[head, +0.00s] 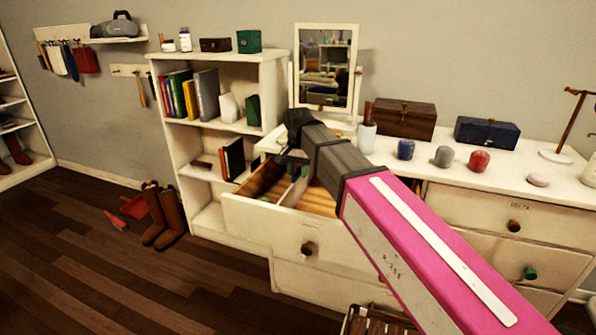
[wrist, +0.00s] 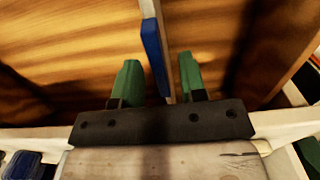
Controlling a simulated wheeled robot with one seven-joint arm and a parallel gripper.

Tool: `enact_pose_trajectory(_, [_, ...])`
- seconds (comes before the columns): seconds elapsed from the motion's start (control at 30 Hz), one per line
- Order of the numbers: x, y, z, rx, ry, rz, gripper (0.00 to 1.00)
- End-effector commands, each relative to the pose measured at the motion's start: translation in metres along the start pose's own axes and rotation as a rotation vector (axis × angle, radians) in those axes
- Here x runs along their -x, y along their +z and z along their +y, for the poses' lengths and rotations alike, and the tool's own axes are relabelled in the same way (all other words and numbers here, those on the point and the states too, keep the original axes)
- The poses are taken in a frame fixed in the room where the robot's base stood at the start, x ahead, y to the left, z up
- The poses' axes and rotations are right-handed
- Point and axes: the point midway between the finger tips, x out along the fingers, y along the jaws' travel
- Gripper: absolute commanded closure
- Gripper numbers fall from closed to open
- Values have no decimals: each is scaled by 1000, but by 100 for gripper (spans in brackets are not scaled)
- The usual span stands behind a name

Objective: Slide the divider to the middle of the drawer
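The drawer (head: 262,222) is pulled out of the white dresser, with a bare wooden floor inside. A thin pale divider (head: 294,192) stands upright in it. In the wrist view the divider (wrist: 149,8) runs away from me and carries a blue strip (wrist: 153,52) on its left face. My gripper (wrist: 159,80) has two green fingers, spread apart, one on each side of the divider's near part. I cannot tell whether either finger touches it. In the head view my gripper (head: 298,168) is low over the drawer, and my arm hides the drawer's right part.
A white bookshelf (head: 215,60) stands left of the drawer. The dresser top holds a mirror (head: 325,65), a brown box (head: 404,118), a blue box (head: 486,132) and several small jars. Boots (head: 160,215) stand on the floor at left.

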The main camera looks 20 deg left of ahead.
Motion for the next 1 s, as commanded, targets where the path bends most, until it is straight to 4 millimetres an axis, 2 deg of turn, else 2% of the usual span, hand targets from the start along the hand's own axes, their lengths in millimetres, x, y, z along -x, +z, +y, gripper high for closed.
enact_pose_trajectory(0.27, [-1, 0, 0, 0, 0, 0, 62])
enact_pose_trajectory(0.4, [-1, 0, 0, 0, 0, 0, 100])
enact_pose_trajectory(0.63, [-1, 1, 6, -1, 0, 0, 100])
enact_pose_trajectory(0.77, [-1, 2, 32, -4, 0, 0, 100])
enact_pose_trajectory(1.0, [-1, 2, 94, -4, 0, 1, 100])
